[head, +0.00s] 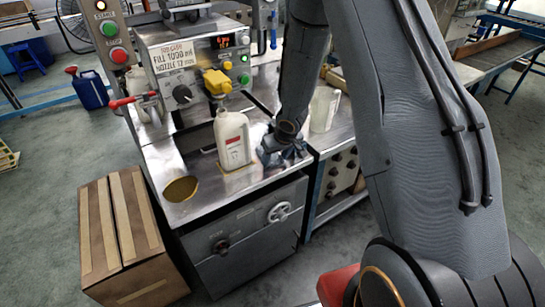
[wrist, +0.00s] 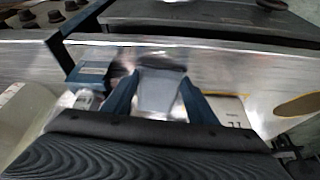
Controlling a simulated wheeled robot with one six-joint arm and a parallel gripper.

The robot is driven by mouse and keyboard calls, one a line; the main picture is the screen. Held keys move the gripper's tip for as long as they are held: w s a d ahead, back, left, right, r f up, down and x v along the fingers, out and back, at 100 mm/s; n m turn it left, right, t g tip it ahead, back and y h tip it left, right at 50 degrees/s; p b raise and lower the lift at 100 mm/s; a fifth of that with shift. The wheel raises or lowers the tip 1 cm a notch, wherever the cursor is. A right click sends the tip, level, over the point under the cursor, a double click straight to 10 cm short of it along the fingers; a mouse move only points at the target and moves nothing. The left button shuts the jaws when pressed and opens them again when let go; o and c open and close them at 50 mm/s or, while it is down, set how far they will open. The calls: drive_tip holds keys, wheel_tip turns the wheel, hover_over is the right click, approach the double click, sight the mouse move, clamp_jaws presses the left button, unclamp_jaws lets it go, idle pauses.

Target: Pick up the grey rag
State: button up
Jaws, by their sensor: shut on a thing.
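The grey rag (wrist: 158,92) is between the two blue fingers of my gripper (wrist: 160,98) in the wrist view. My gripper is shut on it, just above or at the metal worktop; I cannot tell if the rag still touches the surface. In the head view my gripper (head: 284,152) is low at the worktop's right end, right of the white bottle. The rag is hard to separate from the blue-grey fingers there.
A white bottle (head: 232,140) stands close left of my gripper. A translucent jug (head: 324,108) stands to the right. A cardboard box (head: 125,240) stands on the floor. The filling machine (head: 187,70) rises behind.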

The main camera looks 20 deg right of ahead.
drive_tip(key=shift+r, duration=0.15)
wheel_tip(320, 180, up, 8)
drive_tip(key=p, duration=0.7)
drive_tip(key=shift+p, duration=0.35)
drive_tip(key=shift+r+b, duration=0.3)
drive_tip(key=shift+r, duration=0.5)
drive_tip(key=shift+o, duration=1)
drive_tip(key=shift+c, duration=0.5)
drive_tip(key=shift+s+b, duration=0.1)
drive_tip(key=shift+b, duration=0.45)
